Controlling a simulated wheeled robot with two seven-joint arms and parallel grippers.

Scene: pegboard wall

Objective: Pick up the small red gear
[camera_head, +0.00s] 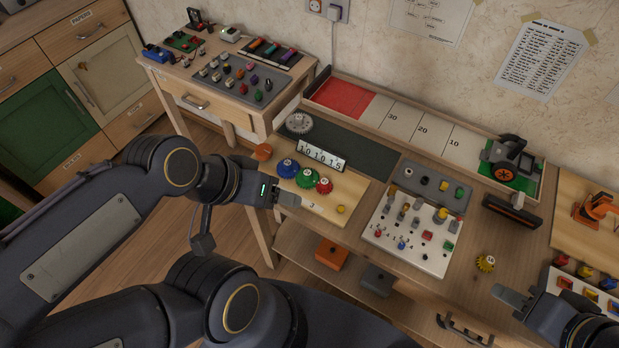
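The small red gear (324,186) sits on a light wooden board at the right end of a row of gears. A green gear (306,178) is just left of it and a blue gear (288,168) is further left. My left gripper (284,199) is at the left edge of the board, left of the red gear and apart from it. Its finger gap does not show clearly. My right gripper (514,298) is over the right part of the table, far from the gears. Only one fingertip shows clearly.
A number display (320,155) stands behind the gears. A white pegboard (412,230) with small parts is right of them. A yellow gear (485,263) lies on the table near my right gripper. A grey gear (299,122) lies behind. A side table (225,110) stands at the back left.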

